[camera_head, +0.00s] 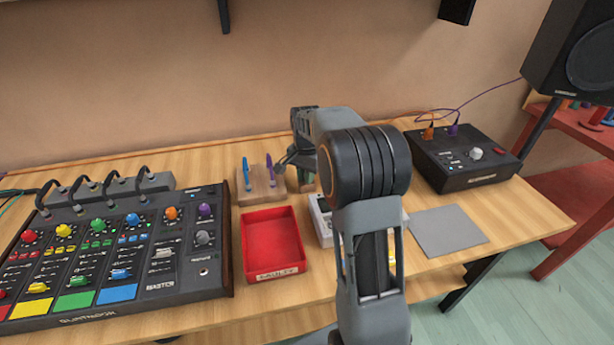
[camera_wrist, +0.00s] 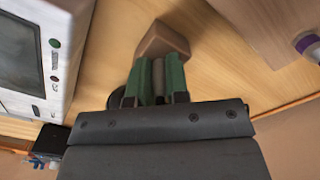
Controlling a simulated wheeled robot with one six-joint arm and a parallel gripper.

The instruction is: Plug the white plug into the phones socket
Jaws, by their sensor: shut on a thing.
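My gripper (camera_wrist: 158,65) has green fingers, shut on a grey-brown shaft with a brown block-shaped end (camera_wrist: 165,38) just past the fingertips. I cannot tell exactly what this thing is. In the head view my arm hides most of the gripper, above the table behind the red tray. I cannot make out a white plug in either view. The black mixer (camera_head: 130,260) at the left has a small round socket (camera_head: 203,272) at its front right, apart from my gripper. Its label is too small to read, so I cannot confirm it is the phones socket.
A wooden block (camera_head: 262,188) holds a blue plug (camera_head: 247,180) and a purple plug (camera_head: 269,168). A red tray (camera_head: 273,245) lies between mixer and arm. A white device (camera_wrist: 38,55) is partly hidden in the head view. A black box (camera_head: 465,158) and grey mat (camera_head: 448,230) are right.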

